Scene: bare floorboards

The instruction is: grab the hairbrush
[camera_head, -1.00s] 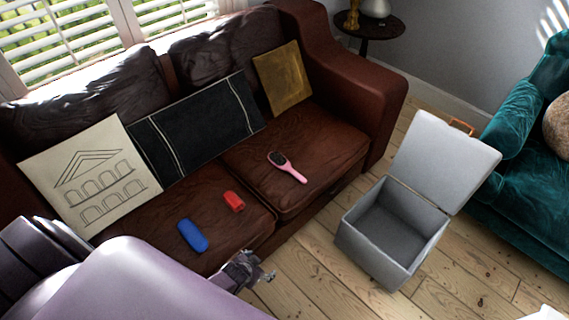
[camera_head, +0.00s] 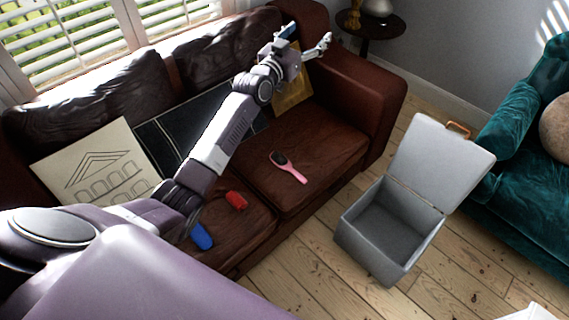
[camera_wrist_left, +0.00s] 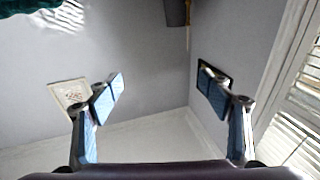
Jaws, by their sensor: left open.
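The pink hairbrush (camera_head: 289,167) with a dark head lies on the right seat cushion of the brown leather sofa (camera_head: 335,140) in the head view. My left gripper (camera_head: 308,38) is raised above the sofa's far right corner, beyond the hairbrush and well apart from it. In the left wrist view my left gripper (camera_wrist_left: 160,90) has its fingers spread wide with nothing between them; that view faces the wall. My right gripper is not in view.
A red object (camera_head: 236,201) and a blue object (camera_head: 202,236) lie on the left cushion. Flat panels lean on the backrest. An open grey box (camera_head: 391,245) stands on the floorboards in front. A teal armchair (camera_head: 530,130) is at the right.

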